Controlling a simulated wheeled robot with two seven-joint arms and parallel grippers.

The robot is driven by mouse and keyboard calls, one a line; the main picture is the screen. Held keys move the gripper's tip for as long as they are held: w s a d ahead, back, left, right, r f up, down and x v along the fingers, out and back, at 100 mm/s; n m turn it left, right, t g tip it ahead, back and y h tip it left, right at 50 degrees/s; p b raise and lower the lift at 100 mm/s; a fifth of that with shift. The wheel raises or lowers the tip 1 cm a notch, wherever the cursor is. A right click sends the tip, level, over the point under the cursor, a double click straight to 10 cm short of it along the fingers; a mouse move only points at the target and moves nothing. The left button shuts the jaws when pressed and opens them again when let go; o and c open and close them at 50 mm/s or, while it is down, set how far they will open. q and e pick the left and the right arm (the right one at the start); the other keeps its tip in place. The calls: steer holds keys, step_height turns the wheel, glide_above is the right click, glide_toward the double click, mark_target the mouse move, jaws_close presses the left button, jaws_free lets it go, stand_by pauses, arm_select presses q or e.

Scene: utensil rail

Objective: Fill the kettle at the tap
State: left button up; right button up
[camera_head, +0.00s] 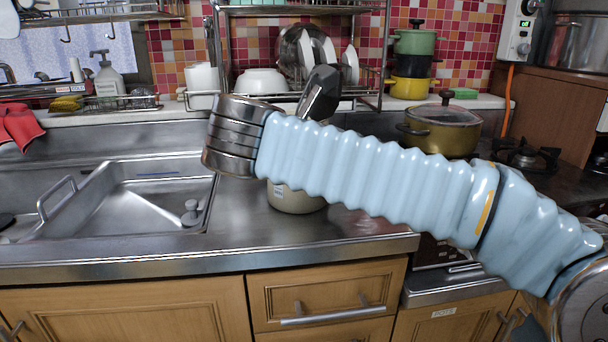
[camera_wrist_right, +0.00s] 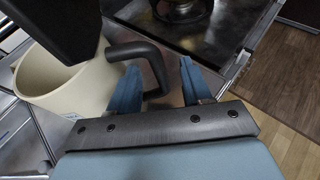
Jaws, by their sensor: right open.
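The cream kettle (camera_head: 297,199) stands on the steel counter right of the sink. My right arm hides its upper part in the head view. The right wrist view shows its open-looking cream body (camera_wrist_right: 62,85) and its dark handle (camera_wrist_right: 150,62). My right gripper (camera_wrist_right: 158,92) is open, with its blue fingers on either side of the handle's lower end. I cannot tell whether they touch it. The right gripper is hidden in the head view. A curved metal pipe (camera_head: 8,73), possibly the tap, shows at the far left. My left gripper is not in view.
The sink (camera_head: 150,205) lies left of the kettle. A dish rack (camera_head: 300,95) stands behind my arm. A lidded yellow-brown pot (camera_head: 443,128) and a gas burner (camera_head: 525,155) are to the right. A soap bottle (camera_head: 107,78) stands behind the sink.

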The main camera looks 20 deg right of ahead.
steer(key=x, duration=0.6)
steer(key=shift+w+a+f, duration=0.1)
jaws_close()
